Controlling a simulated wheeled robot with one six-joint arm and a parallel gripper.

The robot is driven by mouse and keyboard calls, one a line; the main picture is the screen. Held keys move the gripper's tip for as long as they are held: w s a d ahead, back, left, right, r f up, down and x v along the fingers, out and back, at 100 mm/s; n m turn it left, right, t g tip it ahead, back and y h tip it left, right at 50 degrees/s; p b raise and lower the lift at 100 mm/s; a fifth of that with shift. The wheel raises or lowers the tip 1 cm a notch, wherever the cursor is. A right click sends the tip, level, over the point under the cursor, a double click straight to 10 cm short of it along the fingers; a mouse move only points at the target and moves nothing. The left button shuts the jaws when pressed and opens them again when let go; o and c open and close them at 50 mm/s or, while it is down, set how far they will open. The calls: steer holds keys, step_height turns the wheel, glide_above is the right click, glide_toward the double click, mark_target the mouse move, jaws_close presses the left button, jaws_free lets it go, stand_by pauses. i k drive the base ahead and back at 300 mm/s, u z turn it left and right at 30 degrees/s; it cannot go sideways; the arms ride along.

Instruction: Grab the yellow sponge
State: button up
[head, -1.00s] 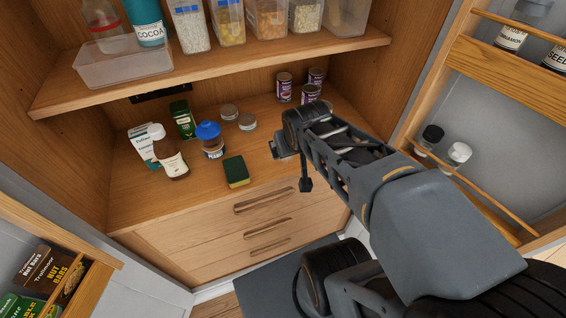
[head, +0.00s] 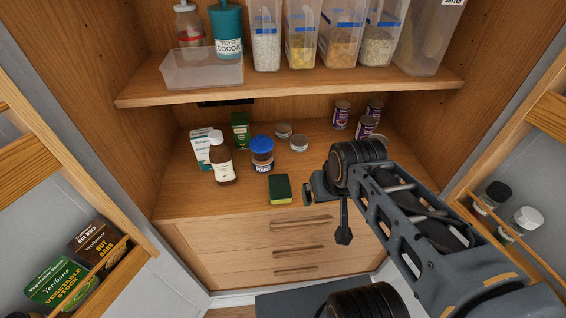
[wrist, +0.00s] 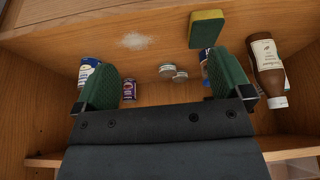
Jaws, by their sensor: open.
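The yellow sponge (head: 280,189), with a dark green scouring side, lies near the front edge of the wooden counter in the head view. It also shows in the wrist view (wrist: 206,29), near the top and right of centre, beyond the fingers. My gripper (head: 313,196) is to the right of the sponge in the head view, close to it but apart. In the wrist view its two green-padded fingers (wrist: 172,82) are spread wide with nothing held between them.
Left of and behind the sponge stand a blue-lidded peanut jar (head: 262,154), a brown bottle (head: 222,160) and boxes. Two small tins (head: 299,143) sit behind. Purple cans (head: 342,114) stand at the back right. A shelf (head: 290,84) hangs above; drawers (head: 280,249) lie below.

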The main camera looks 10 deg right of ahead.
mark_target(279, 186)
steer(key=u, duration=0.05)
steer(key=k, duration=0.5)
steer(key=z, duration=1.9)
steer(key=k, duration=1.4)
steer(key=u, duration=1.9)
steer(key=i, duration=0.5)
steer(key=u, duration=0.1)
